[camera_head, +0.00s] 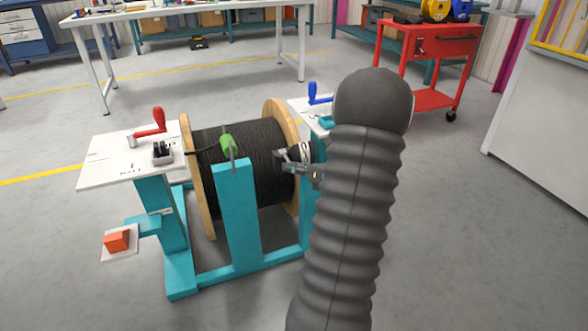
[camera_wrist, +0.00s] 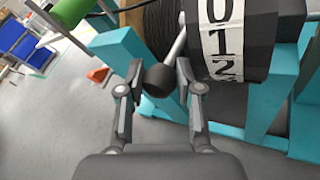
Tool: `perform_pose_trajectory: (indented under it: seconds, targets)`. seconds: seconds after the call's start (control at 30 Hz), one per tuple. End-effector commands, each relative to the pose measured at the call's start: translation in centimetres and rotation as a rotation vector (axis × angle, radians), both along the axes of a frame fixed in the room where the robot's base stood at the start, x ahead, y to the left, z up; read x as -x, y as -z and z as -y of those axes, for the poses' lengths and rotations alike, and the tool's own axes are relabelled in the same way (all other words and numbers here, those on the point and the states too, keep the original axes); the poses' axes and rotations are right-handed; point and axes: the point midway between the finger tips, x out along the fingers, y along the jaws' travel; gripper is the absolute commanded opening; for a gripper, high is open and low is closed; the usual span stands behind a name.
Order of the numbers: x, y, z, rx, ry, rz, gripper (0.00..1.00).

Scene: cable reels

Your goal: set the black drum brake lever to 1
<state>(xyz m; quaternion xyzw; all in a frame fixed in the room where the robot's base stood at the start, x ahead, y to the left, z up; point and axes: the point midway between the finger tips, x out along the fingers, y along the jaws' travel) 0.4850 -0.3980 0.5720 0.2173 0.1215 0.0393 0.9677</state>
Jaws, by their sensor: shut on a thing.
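The black drum brake lever shows in the wrist view as a thin metal rod with a dark round knob (camera_wrist: 160,79). Its rod rises to the right towards a black drum (camera_wrist: 262,30) with a white scale band (camera_wrist: 222,40) marked 0, 1 and 2. The rod points to the band's left side; which number it is set at I cannot tell. My gripper (camera_wrist: 160,72) is shut on the knob, one finger on each side. In the head view my gripper (camera_head: 297,166) is beside the cable reel, and the lever is too small to make out.
The cable reel (camera_head: 240,150) sits in a teal stand (camera_head: 238,215). A white panel (camera_head: 110,163) carries a red crank (camera_head: 150,127) and a black switch. A blue handle (camera_head: 317,94) stands behind. An orange-red block (camera_head: 116,240) is low at the left. Open floor lies around.

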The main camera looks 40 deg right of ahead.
Motion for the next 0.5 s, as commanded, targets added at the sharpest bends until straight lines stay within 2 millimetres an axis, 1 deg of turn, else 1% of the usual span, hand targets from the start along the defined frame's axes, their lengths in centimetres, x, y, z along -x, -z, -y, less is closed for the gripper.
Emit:
perform_pose_trajectory:
  seconds: [0.03, 0.1, 0.3, 0.5]
  targets:
    - [-0.3, -1.2, 0.0, 0.008, -0.006, 0.013, 0.0]
    - [-0.5, -1.6, -0.1, 0.009, -0.008, 0.014, 0.0]
    - [-0.8, -2.3, -0.2, 0.008, -0.012, 0.014, 0.0]
    - [-1.0, -2.5, -0.3, 0.008, -0.015, 0.014, 0.0]
